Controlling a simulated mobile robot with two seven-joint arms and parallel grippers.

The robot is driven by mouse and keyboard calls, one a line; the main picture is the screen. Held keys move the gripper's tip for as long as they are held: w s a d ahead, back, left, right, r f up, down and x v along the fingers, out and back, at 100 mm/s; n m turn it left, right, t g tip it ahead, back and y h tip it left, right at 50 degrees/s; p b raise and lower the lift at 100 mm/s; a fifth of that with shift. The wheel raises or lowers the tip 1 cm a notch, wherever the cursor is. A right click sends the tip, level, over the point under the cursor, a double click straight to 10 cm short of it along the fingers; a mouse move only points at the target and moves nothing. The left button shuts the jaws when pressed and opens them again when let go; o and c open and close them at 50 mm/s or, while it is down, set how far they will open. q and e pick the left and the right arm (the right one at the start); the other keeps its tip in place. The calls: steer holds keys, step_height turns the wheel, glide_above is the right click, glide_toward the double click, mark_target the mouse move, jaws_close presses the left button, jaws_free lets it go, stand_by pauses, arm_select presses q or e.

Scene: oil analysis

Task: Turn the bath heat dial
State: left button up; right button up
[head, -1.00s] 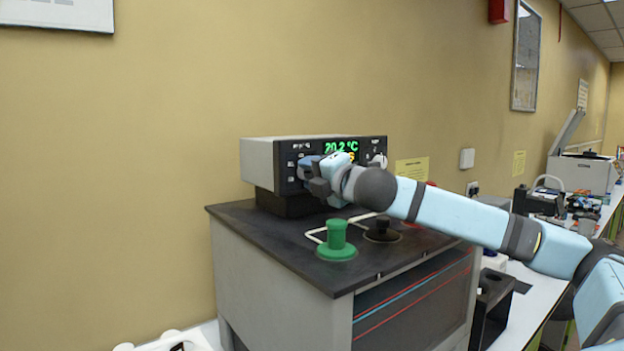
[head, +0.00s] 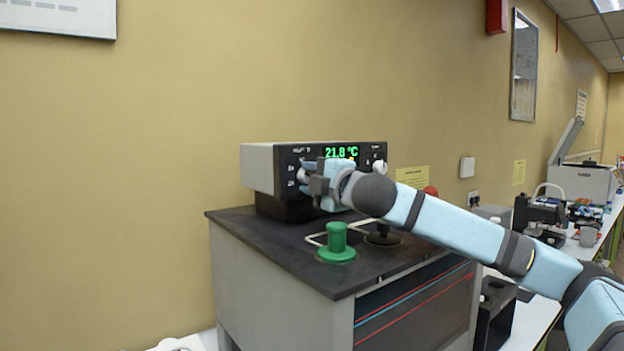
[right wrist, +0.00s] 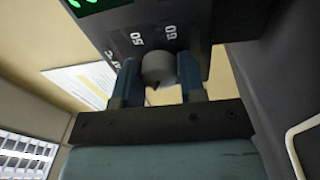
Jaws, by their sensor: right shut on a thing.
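The bath's control box (head: 262,168) stands at the back of a dark-topped cabinet, its panel showing a green 21.8 °C readout (head: 341,152). The heat dial, a round pale knob (head: 303,174), is at the panel's left side and partly hidden by my right gripper (head: 313,178). In the right wrist view the knob (right wrist: 159,68) sits between the two blue fingers of my right gripper (right wrist: 158,80), which is shut on it. Scale marks 50 and 60 show beside it. A second pale knob (head: 379,166) is at the panel's right. My left gripper is out of view.
A green knobbed lid (head: 337,243) and a black one (head: 383,235) sit on the cabinet top (head: 285,245), below my right arm. A white bench with instruments (head: 545,212) runs off to the right. The wall behind is close.

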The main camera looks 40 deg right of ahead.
steer(key=o, duration=0.9)
arm_select(q)
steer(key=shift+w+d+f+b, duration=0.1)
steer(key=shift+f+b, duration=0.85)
steer(key=shift+b, duration=0.65)
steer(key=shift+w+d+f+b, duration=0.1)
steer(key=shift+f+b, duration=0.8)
steer(key=shift+b, duration=0.65)
arm_select(e)
steer(key=shift+s+a+f, duration=0.15)
steer(key=shift+s, duration=2.15)
steer(key=shift+s+a+f, duration=0.2)
steer(key=shift+s, duration=2.1)
steer(key=shift+s+a+f, duration=0.15)
steer(key=shift+s, duration=2.15)
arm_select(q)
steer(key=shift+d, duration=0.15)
